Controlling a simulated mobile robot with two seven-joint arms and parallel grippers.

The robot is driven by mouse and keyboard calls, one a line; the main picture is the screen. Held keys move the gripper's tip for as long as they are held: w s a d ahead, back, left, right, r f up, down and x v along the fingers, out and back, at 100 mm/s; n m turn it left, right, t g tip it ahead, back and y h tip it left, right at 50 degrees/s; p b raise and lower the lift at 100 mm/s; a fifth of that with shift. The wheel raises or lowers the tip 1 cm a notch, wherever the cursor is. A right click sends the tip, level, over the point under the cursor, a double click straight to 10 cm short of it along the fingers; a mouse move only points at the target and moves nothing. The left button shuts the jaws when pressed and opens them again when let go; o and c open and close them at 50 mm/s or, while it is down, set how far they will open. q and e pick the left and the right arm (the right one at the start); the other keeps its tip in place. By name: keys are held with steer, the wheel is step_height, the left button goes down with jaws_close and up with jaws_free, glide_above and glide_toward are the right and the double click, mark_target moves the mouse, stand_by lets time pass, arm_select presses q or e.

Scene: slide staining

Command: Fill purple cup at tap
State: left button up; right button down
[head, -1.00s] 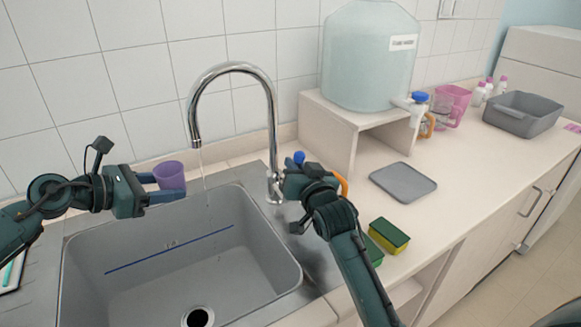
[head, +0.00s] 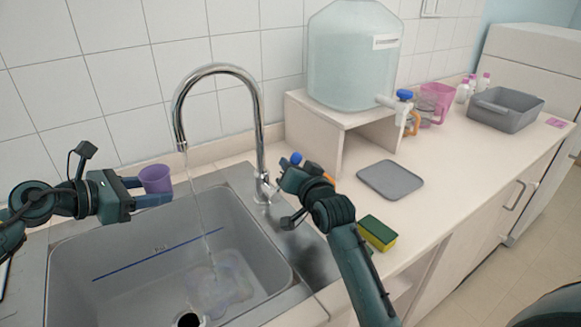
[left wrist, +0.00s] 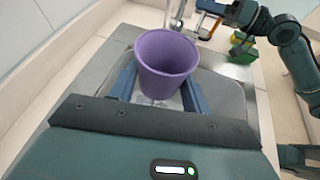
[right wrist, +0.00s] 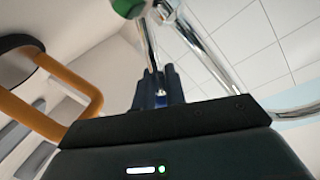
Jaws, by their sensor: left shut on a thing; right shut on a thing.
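The purple cup (head: 155,180) is upright between the fingers of my left gripper (head: 148,192), over the back left of the sink (head: 130,277). In the left wrist view the cup (left wrist: 165,52) is gripped from both sides; its bottom is hidden. The chrome tap (head: 257,125) is running. Its water stream (head: 196,205) falls to the right of the cup, apart from it, and spreads on the sink floor. My right gripper (head: 284,182) is at the tap's base, shut on what seems to be the tap lever, mostly hidden; the fingers also show in the right wrist view (right wrist: 160,88).
A sponge (head: 377,233) lies beside my right arm. A grey mat (head: 390,179) lies on the counter. A large water tank (head: 352,60) stands on a white stand (head: 305,128). A pink jug (head: 436,97) and grey bin (head: 508,108) are farther right. An orange handle sits just behind my right gripper.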

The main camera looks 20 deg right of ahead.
steer(key=c, duration=1.5)
jaws_free()
steer(key=shift+s, duration=0.1)
steer(key=s, duration=0.8)
steer(key=s+r, duration=0.1)
steer(key=s, duration=0.2)
steer(key=shift+s+d, duration=0.4)
arm_select(q)
steer(key=w+d, duration=0.1)
steer(key=d, duration=0.1)
steer(key=w+d, duration=0.1)
steer(key=d, duration=0.1)
steer(key=w+d, duration=0.1)
steer(key=d, duration=0.1)
steer(key=shift+c, duration=0.5)
arm_select(e)
steer(key=shift+r, duration=0.1)
